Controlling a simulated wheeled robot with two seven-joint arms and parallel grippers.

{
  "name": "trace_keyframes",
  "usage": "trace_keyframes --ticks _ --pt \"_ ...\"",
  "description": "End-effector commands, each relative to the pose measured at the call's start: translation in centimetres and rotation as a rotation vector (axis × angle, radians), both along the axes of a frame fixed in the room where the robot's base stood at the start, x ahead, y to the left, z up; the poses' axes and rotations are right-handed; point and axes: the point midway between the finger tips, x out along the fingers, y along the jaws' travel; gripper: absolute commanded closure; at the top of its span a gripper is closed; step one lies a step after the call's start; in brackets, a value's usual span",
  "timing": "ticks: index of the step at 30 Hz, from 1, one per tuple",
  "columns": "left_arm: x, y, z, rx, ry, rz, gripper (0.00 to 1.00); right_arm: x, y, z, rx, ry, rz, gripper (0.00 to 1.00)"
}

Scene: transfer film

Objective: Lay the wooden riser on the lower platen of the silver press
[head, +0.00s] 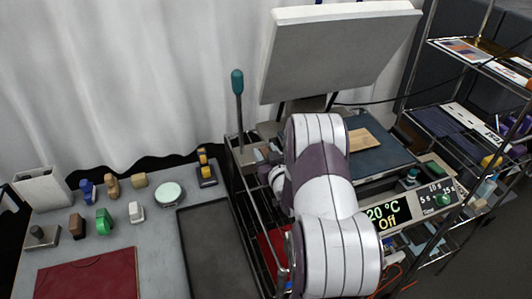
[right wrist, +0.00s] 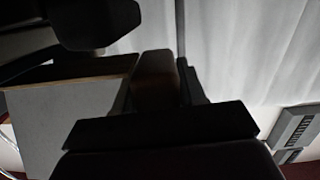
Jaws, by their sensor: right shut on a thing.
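The silver press has its thick grey upper platen (head: 335,55) tilted up and its dark blue lower platen (head: 385,163) bare on the right side. The tan wooden riser (head: 364,140) shows over the back left of the lower platen. My right arm hides its left part, and I cannot tell whether it touches the platen. My right gripper (right wrist: 155,82) is shut on a brown piece between its dark fingers in the right wrist view, which looks like the riser's wood. The arm hides this gripper in the head view. My left gripper is not in view.
A teal-topped lever (head: 238,85) stands left of my right arm. A control panel (head: 388,212) reads 20 °C and Off. A grey table (head: 155,230) with small blocks is at left, a wire shelf (head: 470,60) at right. White curtain hangs behind.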

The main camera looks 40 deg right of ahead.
Motion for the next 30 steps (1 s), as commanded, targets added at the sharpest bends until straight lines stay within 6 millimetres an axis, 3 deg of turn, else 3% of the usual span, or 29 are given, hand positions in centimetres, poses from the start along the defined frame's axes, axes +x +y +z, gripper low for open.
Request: trace_keyframes --ticks 14,15,17,18,26,30 --pt "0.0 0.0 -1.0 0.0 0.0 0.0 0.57 0.0 0.0 -1.0 -0.001 -0.001 0.0 1.0" --pt "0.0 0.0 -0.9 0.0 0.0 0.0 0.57 0.0 0.0 -1.0 -0.001 -0.001 0.0 0.53" --pt "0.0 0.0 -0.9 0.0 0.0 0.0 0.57 0.0 0.0 -0.9 -0.001 -0.001 0.0 0.34" --pt "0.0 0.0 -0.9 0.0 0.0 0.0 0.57 0.0 0.0 -0.9 -0.001 -0.001 0.0 0.3" --pt "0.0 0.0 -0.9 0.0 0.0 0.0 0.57 -0.1 0.0 -1.0 0.001 0.001 0.0 0.3" --pt "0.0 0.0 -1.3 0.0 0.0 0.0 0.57 -2.1 0.6 -0.8 0.0 0.0 -0.002 0.3"
